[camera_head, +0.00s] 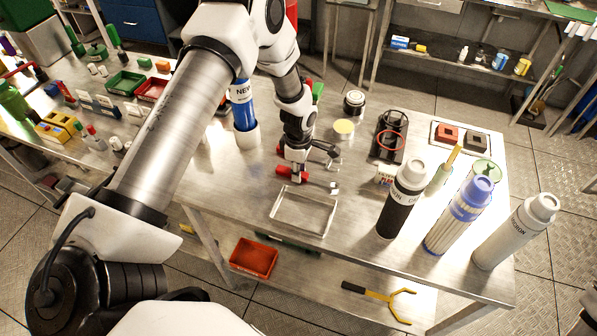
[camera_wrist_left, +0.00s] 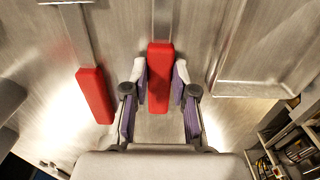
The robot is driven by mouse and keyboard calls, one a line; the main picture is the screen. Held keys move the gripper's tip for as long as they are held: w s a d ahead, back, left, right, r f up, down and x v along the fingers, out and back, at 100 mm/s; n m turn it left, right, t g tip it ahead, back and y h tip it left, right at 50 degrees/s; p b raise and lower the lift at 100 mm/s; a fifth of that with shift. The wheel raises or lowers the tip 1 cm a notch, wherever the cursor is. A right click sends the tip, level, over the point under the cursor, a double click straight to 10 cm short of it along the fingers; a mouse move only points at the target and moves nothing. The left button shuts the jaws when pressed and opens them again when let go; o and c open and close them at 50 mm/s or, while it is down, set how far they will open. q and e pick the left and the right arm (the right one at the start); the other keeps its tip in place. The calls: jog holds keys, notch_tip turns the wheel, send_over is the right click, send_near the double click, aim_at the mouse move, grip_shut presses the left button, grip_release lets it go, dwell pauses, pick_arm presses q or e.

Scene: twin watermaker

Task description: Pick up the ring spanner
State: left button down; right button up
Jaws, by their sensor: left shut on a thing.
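My left gripper (camera_head: 297,176) points down at the metal table. In the left wrist view the left gripper (camera_wrist_left: 160,100) is shut on the red handle of a red-handled spanner (camera_wrist_left: 159,65), with a finger on each side. Its metal shaft runs up out of that view. In the head view this spanner (camera_head: 286,172) lies level at or just above the tabletop, its metal end pointing right; that end is too small to tell if it is a ring. A second red-handled tool (camera_wrist_left: 93,95) lies beside it, apart from the fingers. My right gripper is not in view.
An empty clear tray (camera_head: 303,230) sits close in front of the gripper. A black bottle (camera_head: 397,210), a blue-capped bottle (camera_head: 460,215) and a grey bottle (camera_head: 510,235) stand at the right front. A blue bottle (camera_head: 243,105) in a white holder stands left of the gripper.

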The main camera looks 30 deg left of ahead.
pick_arm(q)
jog(key=shift+w+r+b, duration=0.2)
jog(key=shift+r+b, duration=0.1)
jog(key=shift+r, duration=0.1)
notch_tip(320, 180, up, 2)
jog(key=shift+r+b, duration=0.2)
jog(key=shift+b, duration=0.4)
jog(key=s+d+b, duration=0.1)
jog(key=s+d, duration=0.2)
jog(key=s, duration=0.1)
jog(key=s+d+r+b, duration=0.1)
jog(key=s+d+b, duration=0.1)
jog(key=s+d, duration=0.1)
jog(key=s+d+b, duration=0.1)
jog(key=s+d, duration=0.3)
jog(key=shift+s+r, duration=0.15)
jog(key=shift+s, duration=0.15)
jog(key=shift+s+d+r+b, duration=0.1)
jog(key=shift+s+d+b, duration=0.15)
jog(key=shift+s+b, duration=0.1)
jog(key=c, duration=1.7)
grip_release()
grip_shut()
